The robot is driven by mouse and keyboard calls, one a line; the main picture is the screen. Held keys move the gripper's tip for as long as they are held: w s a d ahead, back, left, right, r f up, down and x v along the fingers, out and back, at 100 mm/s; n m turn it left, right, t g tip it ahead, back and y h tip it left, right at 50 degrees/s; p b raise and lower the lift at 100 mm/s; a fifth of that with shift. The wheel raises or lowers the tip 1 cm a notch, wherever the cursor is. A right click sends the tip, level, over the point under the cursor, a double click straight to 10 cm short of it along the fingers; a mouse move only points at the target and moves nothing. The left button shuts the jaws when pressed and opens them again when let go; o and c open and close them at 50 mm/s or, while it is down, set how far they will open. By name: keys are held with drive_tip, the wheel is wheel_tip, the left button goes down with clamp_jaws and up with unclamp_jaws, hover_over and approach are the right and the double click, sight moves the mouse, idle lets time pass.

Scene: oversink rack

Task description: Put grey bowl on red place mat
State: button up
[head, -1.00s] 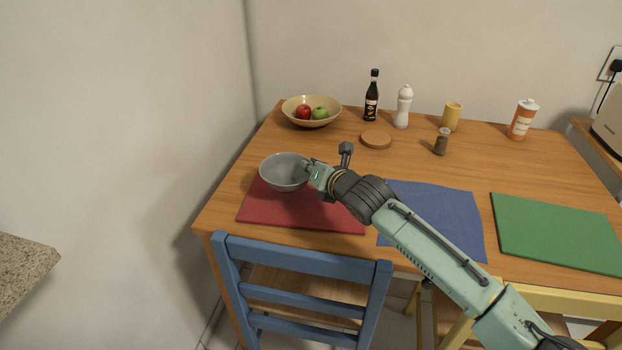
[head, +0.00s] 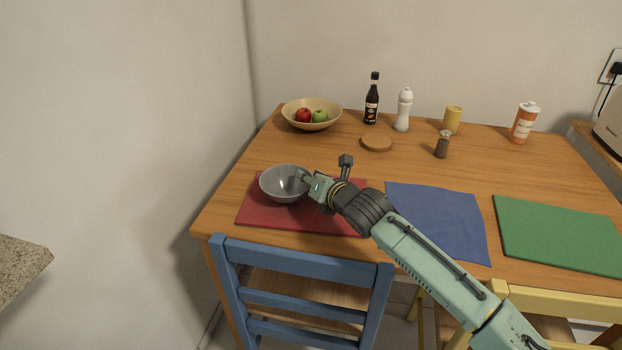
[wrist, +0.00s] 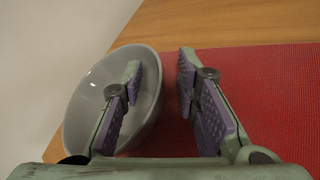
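The grey bowl (head: 281,185) sits upright on the left part of the red place mat (head: 330,222) and appears to rest on it. My gripper (head: 307,180) is at the bowl's right rim. In the wrist view, one finger of my gripper (wrist: 160,85) is inside the bowl (wrist: 85,105) and the other is outside, over the red mat (wrist: 265,85). The fingers are apart, with visible gaps beside the rim between them. My wrist hides part of the mat in the head view.
A blue mat (head: 440,220) and a green mat (head: 560,235) lie to the right. A fruit bowl (head: 296,107), dark bottle (head: 371,105), white bottle (head: 403,112) and brown coaster (head: 376,143) stand behind. A blue chair (head: 300,257) is at the front edge.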

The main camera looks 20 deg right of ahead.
drive_tip(key=shift+r, duration=0.1)
drive_tip(key=shift+s+d+r, duration=0.1)
drive_tip(key=shift+s, duration=0.05)
drive_tip(key=b+v, duration=0.1)
drive_tip(key=v, duration=1)
drive_tip(key=shift+s+r, duration=0.2)
drive_tip(key=shift+s, duration=0.1)
